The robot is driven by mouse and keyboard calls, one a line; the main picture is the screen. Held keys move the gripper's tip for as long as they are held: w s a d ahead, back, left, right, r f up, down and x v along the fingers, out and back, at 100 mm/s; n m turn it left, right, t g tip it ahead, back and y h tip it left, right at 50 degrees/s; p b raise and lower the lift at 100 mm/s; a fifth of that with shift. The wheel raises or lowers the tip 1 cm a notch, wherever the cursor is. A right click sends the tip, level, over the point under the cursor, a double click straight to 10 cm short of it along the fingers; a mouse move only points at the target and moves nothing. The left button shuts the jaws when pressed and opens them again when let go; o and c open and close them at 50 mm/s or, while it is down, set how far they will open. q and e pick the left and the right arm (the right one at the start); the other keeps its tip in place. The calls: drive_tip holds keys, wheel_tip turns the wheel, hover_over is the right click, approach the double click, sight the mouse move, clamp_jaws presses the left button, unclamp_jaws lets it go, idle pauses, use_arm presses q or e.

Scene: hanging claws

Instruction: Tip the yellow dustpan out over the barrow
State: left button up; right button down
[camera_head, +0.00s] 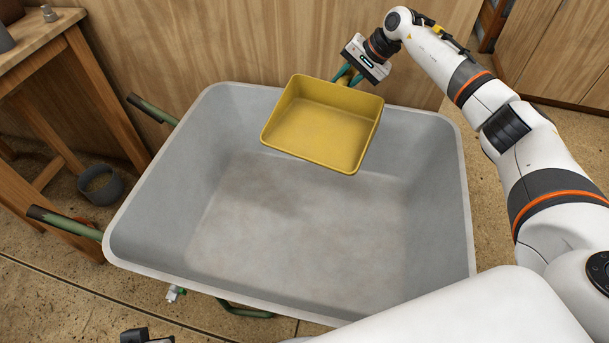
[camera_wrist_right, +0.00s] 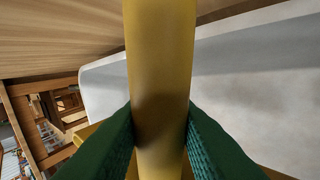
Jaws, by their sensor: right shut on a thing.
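The yellow dustpan (camera_head: 318,122) is above the back part of the grey barrow (camera_head: 205,185), with its inside facing up towards the head camera. I see nothing loose in the pan. My right gripper (camera_head: 346,76) is behind the pan, shut on its handle. In the right wrist view the yellow handle (camera_wrist_right: 160,60) runs between the green fingers of the gripper (camera_wrist_right: 160,125). The barrow's floor looks bare, with greyish smudges; the pan hides part of its back wall.
A wooden wall (camera_head: 240,40) stands close behind the barrow. A wooden bench (camera_head: 45,50) is at the left, with a grey pot (camera_head: 100,184) on the floor beside it. The barrow's green handles (camera_head: 152,110) stick out to the left.

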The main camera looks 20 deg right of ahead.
use_arm(q)
drive_tip(key=shift+r, duration=0.1)
use_arm(e)
drive_tip(key=shift+r, duration=0.1)
